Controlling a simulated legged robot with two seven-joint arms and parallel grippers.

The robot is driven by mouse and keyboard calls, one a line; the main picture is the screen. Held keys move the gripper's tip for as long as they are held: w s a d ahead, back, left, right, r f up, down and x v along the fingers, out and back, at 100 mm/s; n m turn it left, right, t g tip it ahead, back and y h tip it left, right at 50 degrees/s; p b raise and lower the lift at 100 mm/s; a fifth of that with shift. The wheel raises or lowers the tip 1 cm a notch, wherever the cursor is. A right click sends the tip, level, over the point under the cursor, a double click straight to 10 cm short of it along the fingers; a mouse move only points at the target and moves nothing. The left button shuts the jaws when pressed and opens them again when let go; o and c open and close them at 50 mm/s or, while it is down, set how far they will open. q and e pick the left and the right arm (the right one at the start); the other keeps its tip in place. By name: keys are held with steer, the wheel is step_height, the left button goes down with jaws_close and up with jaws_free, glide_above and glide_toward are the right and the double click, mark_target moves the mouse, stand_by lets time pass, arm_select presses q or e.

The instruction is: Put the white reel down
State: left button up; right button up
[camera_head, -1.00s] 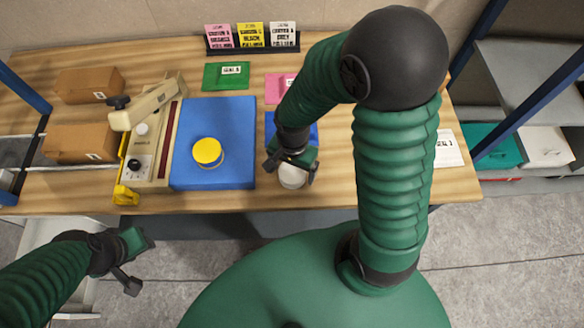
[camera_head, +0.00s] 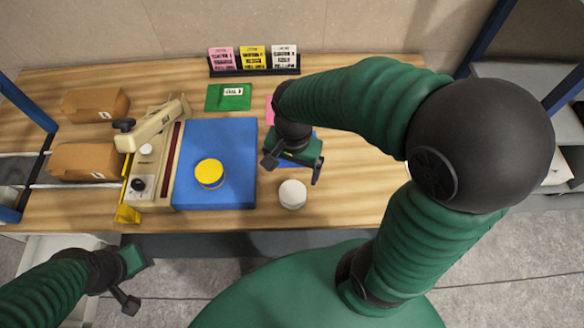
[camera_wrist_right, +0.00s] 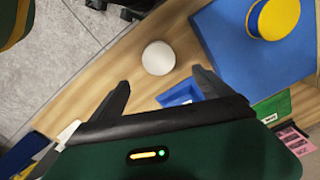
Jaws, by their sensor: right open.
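The white reel (camera_head: 292,194) stands on the wooden table near its front edge, just right of the blue mat. It also shows in the right wrist view (camera_wrist_right: 158,58), apart from my fingers. My right gripper (camera_head: 291,172) is open and empty, behind and above the reel in the head view. Its two spread fingers show in the right wrist view (camera_wrist_right: 160,88). My left gripper (camera_head: 140,285) hangs at the lower left, off the table; its finger opening is not clear.
The blue mat (camera_head: 235,135) carries a yellow reel (camera_head: 209,173). A beige press (camera_head: 158,150) stands left of it. Two cardboard boxes (camera_head: 90,160) lie further left. Green (camera_head: 228,97) and pink cards lie behind. A card holder (camera_head: 254,72) stands at the back. Bare table lies right of the reel.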

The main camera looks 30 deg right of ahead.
steer(key=f+n, duration=0.1)
steer(key=n, duration=0.2)
steer(key=a+f+n+t, duration=0.1)
steer(key=n, duration=0.2)
steer(key=f+n+t, duration=0.1)
steer(key=n, duration=0.2)
steer(key=shift+a+f, duration=0.2)
steer(key=shift+a, duration=0.05)
steer(key=shift+a+f+n, duration=0.1)
steer(key=shift+f+n, duration=0.1)
steer(key=shift+n, duration=0.7)
